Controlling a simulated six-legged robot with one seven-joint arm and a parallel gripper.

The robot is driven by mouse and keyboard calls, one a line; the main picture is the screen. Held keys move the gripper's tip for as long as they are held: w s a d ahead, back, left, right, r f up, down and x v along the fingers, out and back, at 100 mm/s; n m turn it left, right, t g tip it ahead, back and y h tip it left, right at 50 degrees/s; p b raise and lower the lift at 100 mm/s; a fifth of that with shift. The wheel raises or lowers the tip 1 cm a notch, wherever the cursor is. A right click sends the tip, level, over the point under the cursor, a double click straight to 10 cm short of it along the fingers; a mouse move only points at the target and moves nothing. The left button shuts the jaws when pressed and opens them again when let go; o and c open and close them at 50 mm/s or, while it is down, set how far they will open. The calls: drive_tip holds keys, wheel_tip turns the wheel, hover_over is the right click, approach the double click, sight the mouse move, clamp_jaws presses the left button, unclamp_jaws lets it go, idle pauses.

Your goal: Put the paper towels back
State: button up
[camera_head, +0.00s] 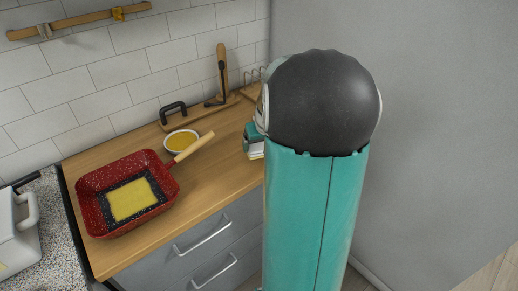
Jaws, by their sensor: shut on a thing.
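My teal arm with its large dark grey joint (322,103) fills the middle right of the head view. A small teal and dark piece with a pale lower edge shows just left of the arm, low over the right end of the counter. I cannot tell whether it is part of my gripper or a thing beside it. The fingertips are hidden behind the arm. No paper towels can be made out; anything behind the arm is hidden.
A white jug-like thing (14,235) stands at left. Drawers are below; a grey wall is right.

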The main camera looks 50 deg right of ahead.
drive_tip(key=shift+w+d+f, duration=0.15)
drive_tip(key=shift+d+f, duration=0.15)
drive_tip(key=shift+f, duration=1.65)
drive_tip(key=o, duration=0.8)
drive_tip(key=shift+f, duration=0.15)
drive_tip(key=shift+c, duration=0.2)
